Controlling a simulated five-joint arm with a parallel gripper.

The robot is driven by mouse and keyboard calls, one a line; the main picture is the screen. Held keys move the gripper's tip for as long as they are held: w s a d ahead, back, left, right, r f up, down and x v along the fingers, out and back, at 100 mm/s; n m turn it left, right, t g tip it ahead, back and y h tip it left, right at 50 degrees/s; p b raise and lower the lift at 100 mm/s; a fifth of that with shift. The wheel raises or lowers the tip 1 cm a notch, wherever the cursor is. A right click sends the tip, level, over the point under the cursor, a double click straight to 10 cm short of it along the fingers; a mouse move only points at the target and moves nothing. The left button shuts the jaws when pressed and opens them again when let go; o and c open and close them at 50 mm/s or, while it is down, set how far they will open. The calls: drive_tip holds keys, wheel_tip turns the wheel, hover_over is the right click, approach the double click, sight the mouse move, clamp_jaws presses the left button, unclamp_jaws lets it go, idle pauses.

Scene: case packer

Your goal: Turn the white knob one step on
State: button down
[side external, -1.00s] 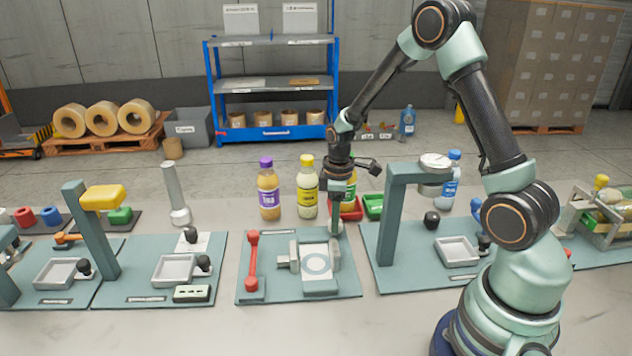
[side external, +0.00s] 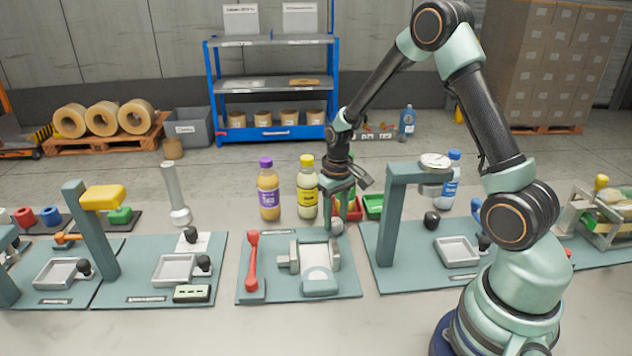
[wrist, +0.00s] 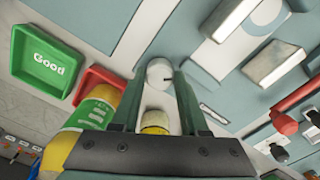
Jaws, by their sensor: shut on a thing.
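The white knob (side external: 337,227) stands at the back right of the middle teal board (side external: 345,289). It also shows in the wrist view (wrist: 159,71), with a small dark mark on its side. My gripper (side external: 336,212) points down over the knob, its two fingers one on either side. In the wrist view my gripper (wrist: 160,80) is shut on the knob, with the knob between the fingertips. The pale fixture with a plate (side external: 319,279) sits just in front of the knob. The knob's underside is hidden.
A red lever (side external: 252,262) stands on the same board's left side. Bottles, one yellow (side external: 307,190) and one purple-capped (side external: 268,192), stand behind. Red (side external: 354,208) and green (side external: 374,204) bins are close behind the knob. A teal post (side external: 386,225) rises on the right.

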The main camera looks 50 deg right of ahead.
sight(334, 220)
drive_tip(key=m, duration=0.4)
drive_tip(key=shift+a, duration=0.15)
drive_tip(key=shift+m, duration=1.8)
drive_tip(key=shift+c, duration=2.1)
unclamp_jaws()
wheel_tip(334, 220, up, 12)
drive_tip(key=shift+w+r, duration=0.1)
